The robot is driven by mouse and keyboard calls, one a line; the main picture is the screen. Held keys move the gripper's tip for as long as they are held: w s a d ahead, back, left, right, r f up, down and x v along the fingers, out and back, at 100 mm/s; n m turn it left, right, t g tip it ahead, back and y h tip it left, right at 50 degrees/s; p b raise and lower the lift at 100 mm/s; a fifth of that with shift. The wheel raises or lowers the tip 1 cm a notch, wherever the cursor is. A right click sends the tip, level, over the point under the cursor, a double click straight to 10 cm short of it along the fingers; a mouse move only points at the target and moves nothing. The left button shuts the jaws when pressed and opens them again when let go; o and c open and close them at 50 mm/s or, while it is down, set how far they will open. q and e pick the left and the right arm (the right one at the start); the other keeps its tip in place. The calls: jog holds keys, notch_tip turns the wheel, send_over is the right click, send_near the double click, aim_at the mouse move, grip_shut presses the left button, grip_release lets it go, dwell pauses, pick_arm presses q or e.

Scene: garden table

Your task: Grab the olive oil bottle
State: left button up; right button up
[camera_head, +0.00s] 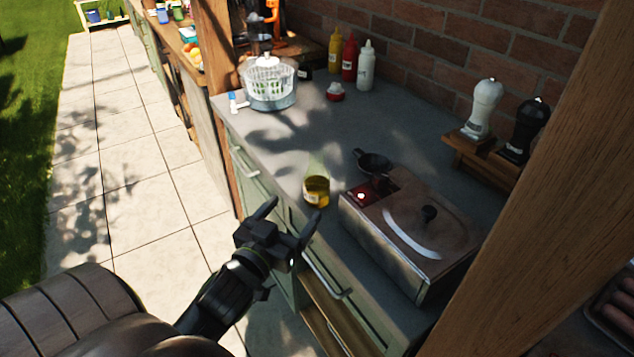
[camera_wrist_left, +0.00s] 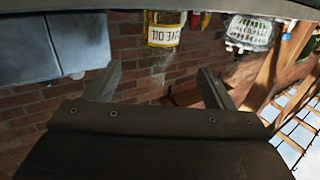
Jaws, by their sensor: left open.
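The olive oil bottle (camera_head: 316,190) stands upright near the front edge of the grey counter (camera_head: 290,135). It has clear glass above and yellow oil below. My left gripper (camera_head: 293,214) is open and empty, in front of the counter edge and just short of the bottle. In the left wrist view, which is upside down, the bottle (camera_wrist_left: 163,30) shows its label near the top edge, beyond and between my open fingers (camera_wrist_left: 157,76). The bottle is cut off there. My right gripper is not in view.
A metal cooker box (camera_head: 405,225) with a lid stands right of the bottle, a small dark pan (camera_head: 375,162) behind it. A salad spinner (camera_head: 268,82), sauce bottles (camera_head: 349,57) and pepper mills (camera_head: 484,108) stand farther back. A wooden post (camera_head: 530,190) rises at right.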

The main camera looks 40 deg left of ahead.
aim_at(310, 190)
pick_arm(q)
jog(key=w, duration=0.5)
jog(key=w+a+p, duration=0.1)
jog(key=w, duration=0.1)
jog(key=shift+w, duration=0.2)
jog(key=w, duration=0.3)
jog(key=w+p, duration=0.1)
jog(key=shift+w+a, duration=0.15)
jog(key=shift+a, duration=0.1)
jog(key=shift+w+f, duration=0.15)
jog(key=shift+w, duration=0.3)
jog(key=c, duration=1.1)
jog(key=shift+c, duration=0.7)
